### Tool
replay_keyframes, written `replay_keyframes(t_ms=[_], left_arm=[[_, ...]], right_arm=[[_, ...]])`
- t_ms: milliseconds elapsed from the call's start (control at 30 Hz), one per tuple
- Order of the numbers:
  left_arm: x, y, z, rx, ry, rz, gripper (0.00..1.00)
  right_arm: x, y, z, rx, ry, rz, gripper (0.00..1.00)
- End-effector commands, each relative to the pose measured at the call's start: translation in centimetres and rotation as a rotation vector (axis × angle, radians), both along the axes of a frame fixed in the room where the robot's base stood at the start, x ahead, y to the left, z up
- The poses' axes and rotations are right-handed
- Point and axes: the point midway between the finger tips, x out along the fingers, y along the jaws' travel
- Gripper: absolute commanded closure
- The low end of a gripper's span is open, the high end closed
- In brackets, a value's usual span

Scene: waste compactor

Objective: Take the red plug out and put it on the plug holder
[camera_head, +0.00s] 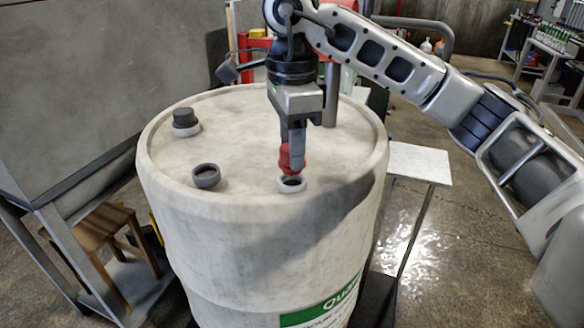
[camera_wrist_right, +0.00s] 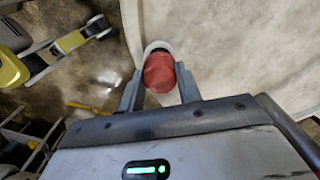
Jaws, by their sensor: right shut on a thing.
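The red plug (camera_head: 285,160) is between the fingers of my right gripper (camera_head: 291,160), which is shut on it and points down over the white drum (camera_head: 240,225). The plug is just above a white ring port (camera_head: 292,184) in the drum top, whose dark opening shows. In the right wrist view the red plug (camera_wrist_right: 159,74) sits between the fingertips, with part of the white ring (camera_wrist_right: 157,46) behind it. I cannot tell for sure which thing is the plug holder. My left gripper is not in view.
A dark round cup-like piece (camera_head: 206,175) is on the drum top left of the port. A dark cap (camera_head: 184,117) sits on a white ring farther back. A small white table (camera_head: 419,163) stands right of the drum, a wooden stool (camera_head: 100,225) at left.

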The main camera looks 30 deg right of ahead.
Motion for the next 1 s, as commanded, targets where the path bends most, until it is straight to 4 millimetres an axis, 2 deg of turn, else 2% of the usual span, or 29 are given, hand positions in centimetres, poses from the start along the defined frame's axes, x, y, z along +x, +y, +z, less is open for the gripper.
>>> replay_keyframes(t_ms=[667,1000], left_arm=[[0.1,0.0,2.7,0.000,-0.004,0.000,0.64],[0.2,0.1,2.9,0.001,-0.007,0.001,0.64]], right_arm=[[0.0,0.0,2.9,0.000,0.001,0.000,0.93],[0.0,0.0,3.0,0.000,0.001,0.000,0.93]])
